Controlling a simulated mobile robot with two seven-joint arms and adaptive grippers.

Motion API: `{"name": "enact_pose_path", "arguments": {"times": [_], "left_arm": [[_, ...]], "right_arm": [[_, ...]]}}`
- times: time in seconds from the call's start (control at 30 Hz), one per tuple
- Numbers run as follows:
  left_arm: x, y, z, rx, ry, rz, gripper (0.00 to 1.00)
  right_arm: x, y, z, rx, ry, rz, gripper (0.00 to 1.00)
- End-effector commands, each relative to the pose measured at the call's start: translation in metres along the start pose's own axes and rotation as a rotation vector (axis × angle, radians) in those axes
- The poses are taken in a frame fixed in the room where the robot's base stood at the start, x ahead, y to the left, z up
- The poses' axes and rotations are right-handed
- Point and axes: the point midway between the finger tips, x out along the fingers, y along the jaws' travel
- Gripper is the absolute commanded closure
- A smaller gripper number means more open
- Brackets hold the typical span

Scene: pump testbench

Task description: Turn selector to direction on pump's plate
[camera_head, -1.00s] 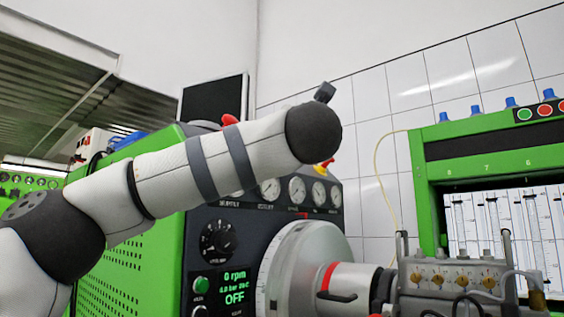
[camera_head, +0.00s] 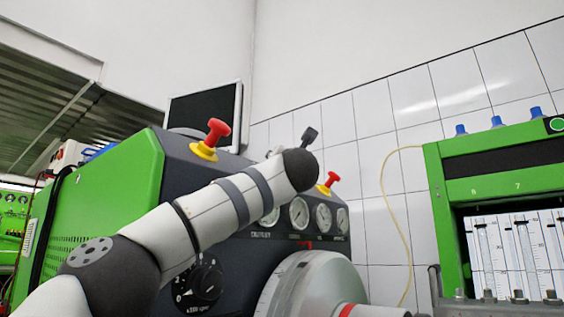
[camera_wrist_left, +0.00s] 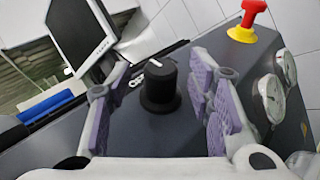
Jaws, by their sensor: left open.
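In the left wrist view, a black round selector knob (camera_wrist_left: 160,85) with a white pointer line stands on the dark top panel of the green test bench. My left gripper (camera_wrist_left: 158,102) is open, its purple-padded fingers on either side of the knob. I cannot tell whether they touch it. In the head view my left arm reaches over the bench, and its wrist (camera_head: 300,170) hides the knob and gripper. No pump plate with a readable direction shows. My right gripper is not in view.
Red-and-yellow stop buttons stand near the arm, one left (camera_head: 213,138) and one right (camera_head: 328,182). Pressure gauges (camera_head: 299,213) line the front face, above a rpm dial (camera_head: 199,284). A black monitor (camera_head: 205,118) stands behind. A green measuring unit (camera_head: 450,190) is at right.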

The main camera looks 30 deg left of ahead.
Motion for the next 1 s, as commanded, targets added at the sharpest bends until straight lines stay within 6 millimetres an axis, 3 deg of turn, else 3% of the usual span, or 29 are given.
{"name": "enact_pose_path", "arguments": {"times": [0.2, 0.53, 0.77, 0.9, 1.0], "left_arm": [[0.017, 0.000, 0.001, -0.001, 0.001, -0.001, 0.53], [0.020, -0.001, 0.000, 0.000, 0.001, -0.001, 0.53], [0.020, -0.001, 0.000, 0.000, 0.001, -0.001, 1.00], [0.020, 0.001, 0.000, 0.001, 0.001, -0.005, 1.00], [0.018, 0.011, 0.006, 0.007, -0.001, -0.058, 1.00]], "right_arm": [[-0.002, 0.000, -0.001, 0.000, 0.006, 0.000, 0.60], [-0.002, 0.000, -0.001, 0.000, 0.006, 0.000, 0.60], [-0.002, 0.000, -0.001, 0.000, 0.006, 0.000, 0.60], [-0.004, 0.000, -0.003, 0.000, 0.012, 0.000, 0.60], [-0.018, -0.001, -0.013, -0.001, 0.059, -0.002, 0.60]]}}
